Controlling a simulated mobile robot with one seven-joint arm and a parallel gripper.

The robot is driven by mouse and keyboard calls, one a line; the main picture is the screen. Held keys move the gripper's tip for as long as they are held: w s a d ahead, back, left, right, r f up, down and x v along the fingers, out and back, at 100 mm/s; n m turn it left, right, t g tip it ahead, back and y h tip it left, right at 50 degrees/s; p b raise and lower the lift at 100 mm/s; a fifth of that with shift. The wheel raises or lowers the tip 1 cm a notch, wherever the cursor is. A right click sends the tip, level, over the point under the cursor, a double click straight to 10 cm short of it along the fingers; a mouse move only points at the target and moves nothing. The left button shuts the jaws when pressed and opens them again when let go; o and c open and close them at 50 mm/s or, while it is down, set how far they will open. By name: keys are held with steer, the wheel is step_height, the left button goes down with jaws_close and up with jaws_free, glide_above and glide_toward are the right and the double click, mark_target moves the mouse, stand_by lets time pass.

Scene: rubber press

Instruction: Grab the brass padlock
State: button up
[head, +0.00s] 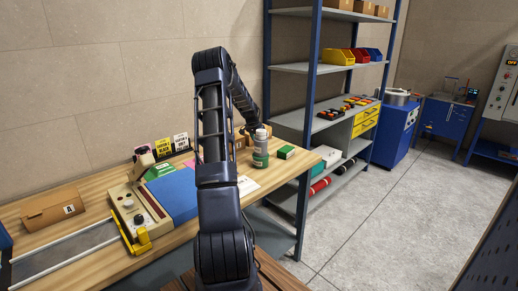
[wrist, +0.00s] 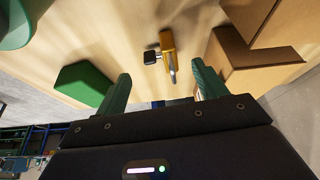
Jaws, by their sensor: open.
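The brass padlock (wrist: 168,41) lies on the wooden table (wrist: 120,35) in the upper middle of the wrist view, its metal shackle pointing toward me. A small black-headed item, perhaps a key, sits at its left side. My gripper (wrist: 163,84) is open, with one green finger on either side and nothing between them. The padlock lies ahead of the fingertips, roughly between their lines, and is not touched. In the head view I cannot make out the padlock; my arm covers part of the table there.
A green box (wrist: 84,84) lies just left of the left finger; a cardboard box (wrist: 240,52) stands close to the right finger. A green-labelled can (head: 260,149) stands on the table, with the green box (head: 286,152) right of it. Blue-framed shelves (head: 315,105) stand behind.

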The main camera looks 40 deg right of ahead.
steer(key=shift+x, duration=2.6)
steer(key=c, duration=1.2)
